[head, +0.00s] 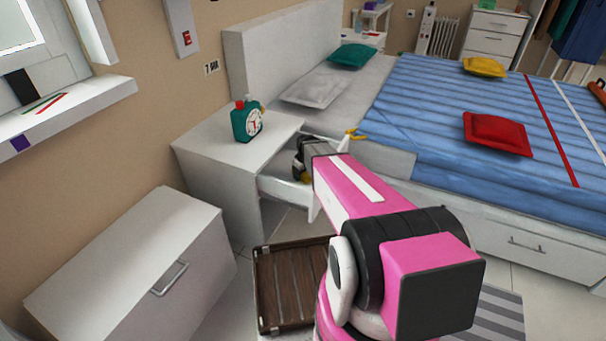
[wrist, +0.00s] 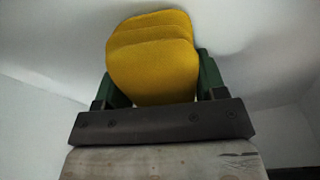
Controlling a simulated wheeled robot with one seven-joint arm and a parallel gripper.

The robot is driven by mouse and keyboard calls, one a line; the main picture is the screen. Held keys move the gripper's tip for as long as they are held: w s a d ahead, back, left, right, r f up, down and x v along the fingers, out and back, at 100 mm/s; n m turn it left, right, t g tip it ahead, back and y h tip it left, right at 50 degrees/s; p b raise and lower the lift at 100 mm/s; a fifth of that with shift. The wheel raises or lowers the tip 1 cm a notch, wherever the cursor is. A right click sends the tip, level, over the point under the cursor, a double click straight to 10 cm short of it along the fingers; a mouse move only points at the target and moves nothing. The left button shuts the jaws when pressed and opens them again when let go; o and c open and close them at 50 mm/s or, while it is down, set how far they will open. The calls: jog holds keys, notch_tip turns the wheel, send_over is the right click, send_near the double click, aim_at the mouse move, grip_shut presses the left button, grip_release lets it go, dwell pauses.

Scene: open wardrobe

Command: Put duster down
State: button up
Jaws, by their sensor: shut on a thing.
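The duster (wrist: 152,70) shows in the wrist view as a stack of rounded yellow pads. It sits between the two green fingers of my gripper (wrist: 157,84), which is shut on it. Pale, plain surfaces lie around it. In the head view my gripper (head: 303,160) is low inside the opened drawer (head: 285,190) of the white nightstand, partly hidden by my pink arm. A small yellow patch there seems to be the duster. I cannot tell whether the duster touches the drawer floor.
A green alarm clock (head: 247,121) stands on the nightstand (head: 205,140). The bed (head: 430,110) with cushions is to the right. A white cabinet (head: 125,265) is at the front left. A brown slatted thing (head: 285,285) lies on the floor below the drawer.

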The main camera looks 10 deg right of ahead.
jog(key=shift+f, duration=0.35)
jog(key=o, duration=0.8)
jog(key=shift+o, duration=0.6)
jog(key=shift+s+f, duration=0.1)
jog(key=shift+f, duration=0.1)
jog(key=r, duration=0.8)
jog(key=s+r, duration=0.1)
jog(key=r, duration=0.4)
jog(key=shift+d, duration=0.4)
jog(key=shift+s, duration=0.15)
